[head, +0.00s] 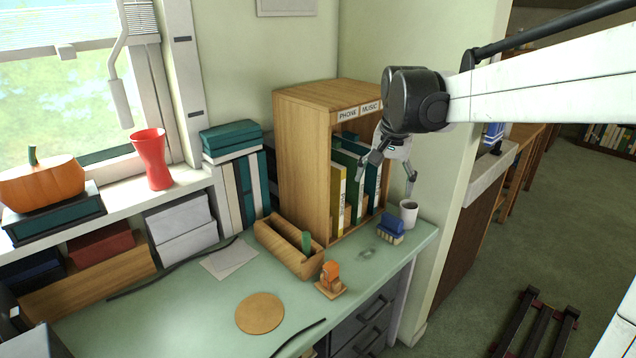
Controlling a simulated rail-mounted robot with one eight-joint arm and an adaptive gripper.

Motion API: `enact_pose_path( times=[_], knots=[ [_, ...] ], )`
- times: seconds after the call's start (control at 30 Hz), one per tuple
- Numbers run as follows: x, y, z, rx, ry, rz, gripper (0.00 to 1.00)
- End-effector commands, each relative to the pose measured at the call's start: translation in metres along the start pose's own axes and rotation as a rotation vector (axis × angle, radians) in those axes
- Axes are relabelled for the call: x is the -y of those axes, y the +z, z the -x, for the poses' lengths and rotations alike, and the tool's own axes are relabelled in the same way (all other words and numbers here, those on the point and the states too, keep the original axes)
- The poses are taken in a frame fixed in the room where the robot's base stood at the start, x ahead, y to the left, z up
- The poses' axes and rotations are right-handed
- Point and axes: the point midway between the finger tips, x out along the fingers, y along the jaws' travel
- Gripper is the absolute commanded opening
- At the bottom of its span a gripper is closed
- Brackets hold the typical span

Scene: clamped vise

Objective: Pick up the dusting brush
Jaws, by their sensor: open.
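A small blue block-shaped object with a pale, bristle-like underside, which looks like the dusting brush (391,227), sits on the green desk (215,310) near its right end. It is left of a white cup and in front of the wooden shelf unit. My gripper (387,184) hangs above the brush, pointing down, with its two fingers spread wide and nothing between them. There is a visible gap between the fingertips and the brush. The exact depth of the gripper relative to the brush is hard to tell.
The white cup (409,213) stands close right of the brush. The wooden shelf unit (298,160) with binders is just behind. A wooden tray (280,245) and an orange item on a small base (331,279) lie to the left. A round tan mat (260,313) is at the front.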

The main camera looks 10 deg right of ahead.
Motion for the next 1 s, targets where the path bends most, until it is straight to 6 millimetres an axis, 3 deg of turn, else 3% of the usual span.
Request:
enact_pose_path(
  times=[0.3,0.6,0.8,1.0],
  knots=[
    [0.0,-0.078,-0.051,0.087,0.062,-0.179,0.83],
    [-0.013,-0.135,-0.113,0.162,0.124,-0.343,0.83],
    [-0.021,-0.153,-0.141,0.192,0.152,-0.411,0.83],
    [-0.025,-0.156,-0.157,0.201,0.159,-0.429,0.83]
  ],
)
